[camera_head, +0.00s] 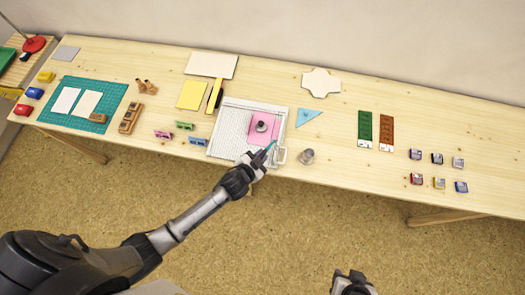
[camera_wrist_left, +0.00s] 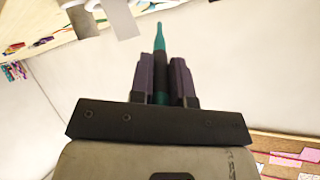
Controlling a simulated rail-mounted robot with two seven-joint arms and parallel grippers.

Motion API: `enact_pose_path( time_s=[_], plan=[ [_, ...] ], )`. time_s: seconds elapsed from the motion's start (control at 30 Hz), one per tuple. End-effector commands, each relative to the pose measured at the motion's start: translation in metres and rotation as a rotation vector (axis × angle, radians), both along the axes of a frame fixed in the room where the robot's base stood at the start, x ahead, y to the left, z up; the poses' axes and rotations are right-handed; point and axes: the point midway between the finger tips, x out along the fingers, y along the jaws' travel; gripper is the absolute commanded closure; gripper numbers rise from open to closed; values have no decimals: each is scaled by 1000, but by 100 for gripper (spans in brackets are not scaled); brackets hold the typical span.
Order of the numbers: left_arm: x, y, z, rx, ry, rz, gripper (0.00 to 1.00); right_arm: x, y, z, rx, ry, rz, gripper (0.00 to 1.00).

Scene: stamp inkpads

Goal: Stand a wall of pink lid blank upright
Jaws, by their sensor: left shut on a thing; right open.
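The pink lid blank (camera_head: 273,121) lies on the white grooved board (camera_head: 228,132) near the table's front edge, and no raised wall can be made out on it. A small round grey weight (camera_head: 261,126) sits on the blank. My left gripper (camera_head: 261,157) is shut on a teal pointed tool (camera_head: 269,148), at the board's front right corner beside the blank. In the left wrist view the teal tool (camera_wrist_left: 159,40) stands between the dark fingers of the gripper (camera_wrist_left: 162,75). My right gripper (camera_head: 351,281) is open and empty at the bottom, away from the table.
A grey metal cylinder (camera_head: 307,156) stands right of the board, and a blue triangle (camera_head: 308,117) lies behind it. Several inkpads (camera_head: 437,158) stand at the right. The table between is partly clear.

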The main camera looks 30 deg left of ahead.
Motion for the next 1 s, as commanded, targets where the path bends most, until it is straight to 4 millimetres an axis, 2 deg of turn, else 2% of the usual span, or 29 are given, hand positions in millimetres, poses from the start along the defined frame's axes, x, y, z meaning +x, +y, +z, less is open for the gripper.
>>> enact_pose_path(
  time_s=[0.3, 1.0],
  plan=[
    [0, -1, 2, -1, 0, 0, 100, 1, 1, 6, 3, -2, -3, 57],
    [0, -1, -47, 0, 1, 0, 100, 0, -2, -31, -7, -1, 4, 57]
  ],
)
